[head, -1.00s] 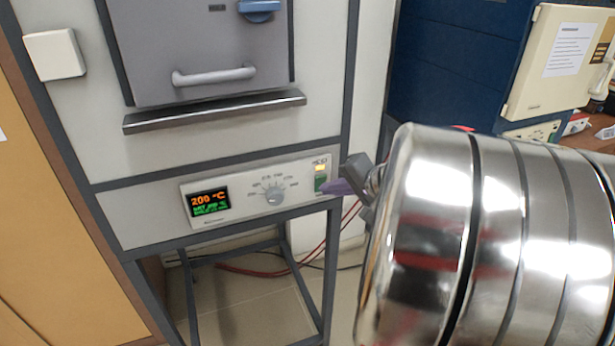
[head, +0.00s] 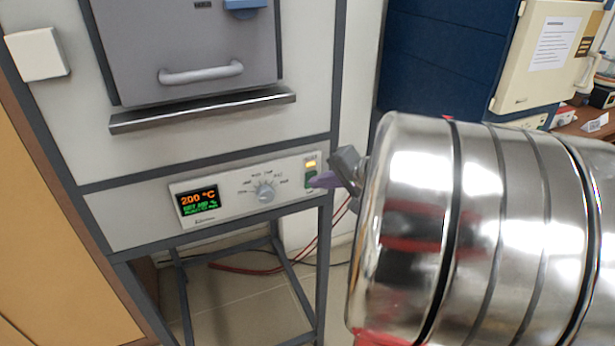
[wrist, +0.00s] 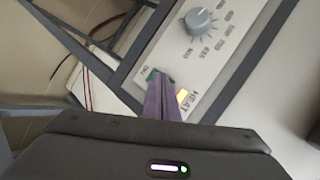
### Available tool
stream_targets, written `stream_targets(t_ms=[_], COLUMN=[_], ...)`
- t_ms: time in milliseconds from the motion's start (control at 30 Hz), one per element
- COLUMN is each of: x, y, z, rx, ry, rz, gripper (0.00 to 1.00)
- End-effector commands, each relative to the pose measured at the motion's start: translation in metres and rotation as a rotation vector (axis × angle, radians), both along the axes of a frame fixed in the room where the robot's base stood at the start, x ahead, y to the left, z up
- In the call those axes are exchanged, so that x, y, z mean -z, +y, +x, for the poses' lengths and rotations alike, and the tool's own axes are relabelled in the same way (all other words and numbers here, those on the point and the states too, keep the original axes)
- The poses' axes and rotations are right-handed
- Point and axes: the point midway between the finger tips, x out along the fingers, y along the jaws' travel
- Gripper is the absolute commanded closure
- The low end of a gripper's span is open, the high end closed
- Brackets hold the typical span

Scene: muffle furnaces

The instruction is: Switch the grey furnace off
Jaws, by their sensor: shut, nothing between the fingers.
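The grey furnace (head: 190,50) stands at left in the head view, its door shut. Its control panel (head: 235,205) has a display (head: 198,201) reading 200 °C, a round dial (head: 265,192), a lit amber lamp (head: 310,164) and a green switch (head: 310,176). My gripper (head: 321,180) is shut and empty, its purple fingertips at the switch. In the wrist view my gripper (wrist: 161,82) overlaps the switch (wrist: 151,74), hiding part of it, with the lit lamp (wrist: 182,94) beside it. I cannot tell whether the tips touch the switch.
A frame stand (head: 325,265) carries the furnace, with red cables (head: 240,268) behind it. A blue unit with a cream panel (head: 535,60) stands at the back right. A wooden surface (head: 45,230) borders the left.

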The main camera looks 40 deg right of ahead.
Motion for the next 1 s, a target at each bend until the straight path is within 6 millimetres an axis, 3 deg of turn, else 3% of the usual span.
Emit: stream_targets(t_ms=[667, 1000], x=[0.000, 0.001], y=[-0.001, 0.003], z=[0.003, -0.009], rx=[0.000, 0.000], ry=[0.000, 0.000], rz=[0.000, 0.000], gripper=[1.00, 1.00])
